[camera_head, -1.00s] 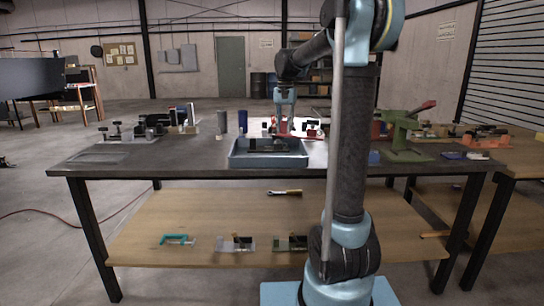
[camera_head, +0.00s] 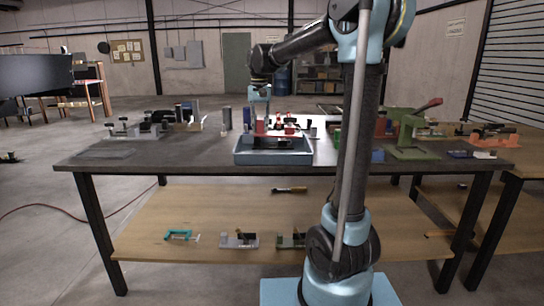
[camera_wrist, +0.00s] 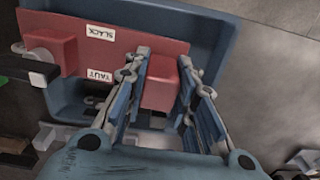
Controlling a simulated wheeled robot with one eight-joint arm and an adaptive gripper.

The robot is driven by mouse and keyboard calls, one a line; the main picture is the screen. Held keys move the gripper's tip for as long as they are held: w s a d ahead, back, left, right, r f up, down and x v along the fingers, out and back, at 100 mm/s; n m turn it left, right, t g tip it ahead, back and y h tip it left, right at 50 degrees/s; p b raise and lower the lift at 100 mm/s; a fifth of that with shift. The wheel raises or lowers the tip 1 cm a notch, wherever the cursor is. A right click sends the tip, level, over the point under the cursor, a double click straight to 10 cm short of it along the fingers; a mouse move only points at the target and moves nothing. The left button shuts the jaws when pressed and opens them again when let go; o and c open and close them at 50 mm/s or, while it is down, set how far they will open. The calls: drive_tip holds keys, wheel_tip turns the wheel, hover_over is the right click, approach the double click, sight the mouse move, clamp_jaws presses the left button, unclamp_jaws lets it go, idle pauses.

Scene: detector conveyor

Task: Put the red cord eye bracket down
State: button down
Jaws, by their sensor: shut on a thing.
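The red cord eye bracket (camera_wrist: 105,48) is a flat red plate with raised blocks and two white labels. In the wrist view one block sits between the fingers of my gripper (camera_wrist: 163,58), which is shut on it. The bracket lies across the opening of the blue tray (camera_wrist: 203,25); whether it touches the tray I cannot tell. In the head view my gripper (camera_head: 261,122) is at the left part of the tray (camera_head: 272,157), with the red bracket (camera_head: 284,134) showing low over its back side.
The tray stands on the dark workbench (camera_head: 190,155). A green press (camera_head: 408,135) with a red lever stands to the right. Clamps and fixtures (camera_head: 140,128) stand at the back left. The bench front left of the tray is mostly clear.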

drive_tip(key=shift+s+a+f+n, duration=0.15)
drive_tip(key=shift+s+a, duration=0.15)
drive_tip(key=shift+a, duration=0.2)
drive_tip(key=shift+s+a+r+n, duration=0.15)
drive_tip(key=shift+s+a, duration=0.1)
drive_tip(key=shift+a, duration=0.2)
wheel_tip(320, 180, down, 10)
drive_tip(key=shift+s+a, duration=0.1)
drive_tip(key=c, duration=1.3)
unclamp_jaws()
drive_tip(key=shift+r, duration=0.15)
